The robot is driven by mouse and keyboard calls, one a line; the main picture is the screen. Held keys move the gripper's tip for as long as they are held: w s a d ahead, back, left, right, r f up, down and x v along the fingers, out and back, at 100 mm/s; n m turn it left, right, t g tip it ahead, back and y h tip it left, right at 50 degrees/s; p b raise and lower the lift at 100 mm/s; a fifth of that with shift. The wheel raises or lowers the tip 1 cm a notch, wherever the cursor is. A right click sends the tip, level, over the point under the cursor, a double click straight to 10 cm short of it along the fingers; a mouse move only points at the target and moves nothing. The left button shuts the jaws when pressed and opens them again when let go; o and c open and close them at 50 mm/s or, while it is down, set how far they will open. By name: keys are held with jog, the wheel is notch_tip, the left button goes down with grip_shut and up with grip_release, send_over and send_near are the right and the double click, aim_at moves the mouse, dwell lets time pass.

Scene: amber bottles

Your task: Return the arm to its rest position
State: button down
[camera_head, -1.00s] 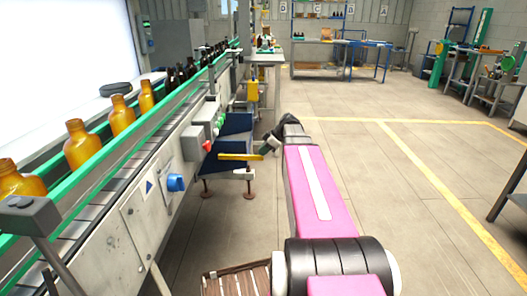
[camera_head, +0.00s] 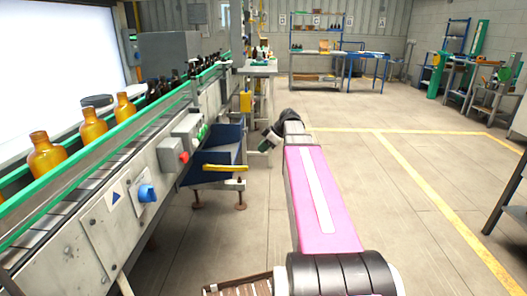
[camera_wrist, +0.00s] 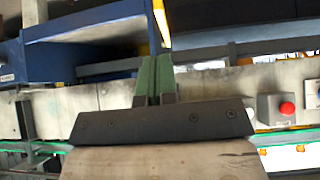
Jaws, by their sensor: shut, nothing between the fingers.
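My arm, with its pink link, reaches forward in the head view and bends left at its far end. My gripper (camera_head: 265,146) is small there, beside the blue chute of the conveyor. In the wrist view its two green fingers (camera_wrist: 153,80) lie together, shut, with nothing held between them. The fingers point toward the blue chute (camera_wrist: 75,40), and I cannot tell the gap between them.
The conveyor (camera_head: 110,215) runs along the left, carrying amber bottles (camera_head: 46,157) and darker ones farther back. The blue chute (camera_head: 215,158) juts from its side near my gripper. A red button (camera_head: 184,157) sits on the conveyor. Open floor (camera_head: 375,190) lies to the right.

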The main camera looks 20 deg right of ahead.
jog(key=s+a+f+m+g+h, duration=0.1)
jog(key=s+a+f+m+h, duration=0.2)
jog(key=s+f+m, duration=0.4)
jog(key=s+a+f+m+g+h, duration=0.1)
jog(key=s+a+f+m+h, duration=0.3)
jog(key=s+f+m, duration=0.3)
jog(key=s+a+f, duration=0.1)
jog(key=s+f, duration=0.3)
jog(key=f, duration=0.6)
jog(key=shift+s+g+h, duration=0.2)
jog(key=shift+g+h, duration=0.1)
jog(key=shift+a+f, duration=0.1)
